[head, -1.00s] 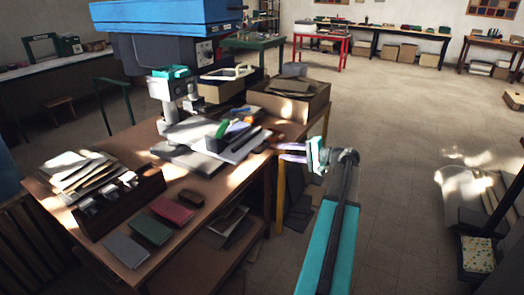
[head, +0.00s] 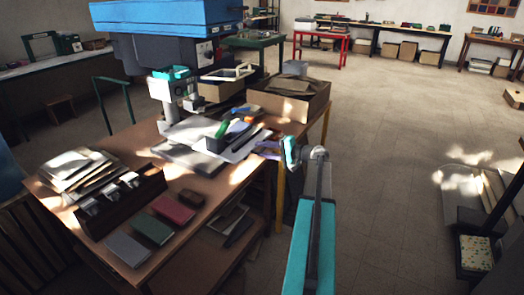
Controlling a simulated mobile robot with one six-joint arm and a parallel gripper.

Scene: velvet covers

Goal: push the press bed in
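The press (head: 170,60), with a blue top and dark grey body, stands at the back of the wooden table. Its grey bed (head: 188,157) sticks out below the press head (head: 172,90), with pale sheets and a green-handled item lying on or beside it. My gripper (head: 268,150) is at the right edge of the table, to the right of the bed, pointing left.
A cardboard box (head: 290,100) stands at the table's back right corner. Several velvet covers (head: 152,228), a dark rack (head: 120,203) and a paper stack (head: 78,172) lie at the front left. Open floor (head: 400,150) lies to the right.

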